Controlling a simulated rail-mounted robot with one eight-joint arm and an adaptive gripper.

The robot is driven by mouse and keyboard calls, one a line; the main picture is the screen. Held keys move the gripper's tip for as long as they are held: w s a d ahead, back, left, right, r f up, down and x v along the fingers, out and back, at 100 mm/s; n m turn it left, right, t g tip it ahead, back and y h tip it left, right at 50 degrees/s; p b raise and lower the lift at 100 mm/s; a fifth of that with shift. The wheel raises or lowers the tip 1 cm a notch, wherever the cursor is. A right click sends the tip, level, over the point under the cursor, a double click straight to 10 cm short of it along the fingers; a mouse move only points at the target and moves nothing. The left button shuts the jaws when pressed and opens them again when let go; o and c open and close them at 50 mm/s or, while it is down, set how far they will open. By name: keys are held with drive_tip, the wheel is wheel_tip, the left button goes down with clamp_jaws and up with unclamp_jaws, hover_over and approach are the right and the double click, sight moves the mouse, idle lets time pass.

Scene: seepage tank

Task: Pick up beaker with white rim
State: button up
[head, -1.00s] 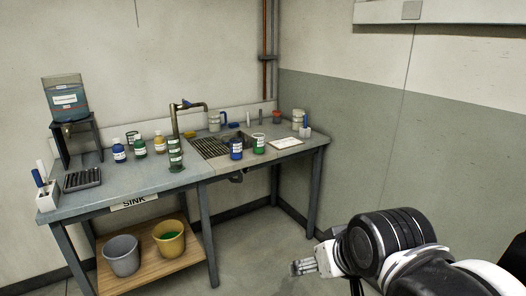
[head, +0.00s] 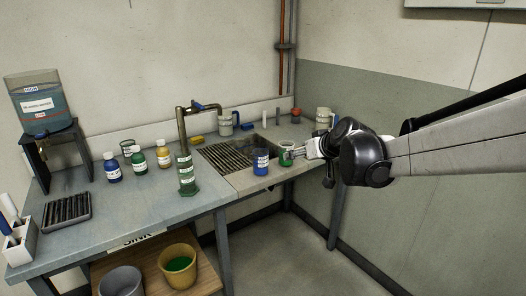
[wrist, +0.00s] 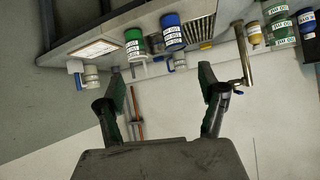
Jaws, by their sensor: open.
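A green beaker (head: 286,156) with a pale rim and white label stands near the front edge of the counter, right of a blue beaker (head: 261,162). The green beaker (wrist: 134,45) and the blue beaker (wrist: 172,33) also show in the wrist view, which is turned over. My gripper (head: 297,153) appears just right of the green beaker in the head view, overlapping its right edge; I cannot tell whether they touch. In the wrist view my gripper (wrist: 162,85) has its fingers wide apart with nothing between the tips.
The sink basin and drain grate (head: 232,155) lie behind the beakers. A tall green cylinder (head: 186,175) and the tap (head: 182,125) stand left. A white jug (head: 323,118) stands at the back right, and a grey jug (head: 225,122) behind the sink. The wall is close on the right.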

drive_tip(key=w+d+f, duration=0.1)
drive_tip(key=w+f, duration=0.3)
drive_tip(key=w, duration=0.4)
drive_tip(key=w+f+t, duration=0.1)
drive_tip(key=w+f, duration=0.4)
drive_tip(key=w, duration=0.4)
drive_tip(key=w+d+f+t, duration=0.1)
drive_tip(key=w+f, duration=0.3)
drive_tip(key=w, duration=0.4)
drive_tip(key=shift+w+d+f+n+y+b, duration=0.25)
drive_tip(key=shift+d+f+n+y+b, duration=0.05)
drive_tip(key=shift+f, duration=0.05)
drive_tip(key=shift+a+x, duration=0.15)
drive_tip(key=shift+x, duration=1.15)
drive_tip(key=shift+a+x, duration=0.1)
drive_tip(key=shift+x, duration=1.25)
drive_tip(key=shift+r, duration=0.1)
drive_tip(key=c, duration=1.4)
drive_tip(key=shift+r, duration=0.2)
drive_tip(key=shift+c, duration=0.2)
wheel_tip(320, 180, up, 9)
drive_tip(key=shift+r+p, duration=0.2)
drive_tip(key=shift+p, duration=0.15)
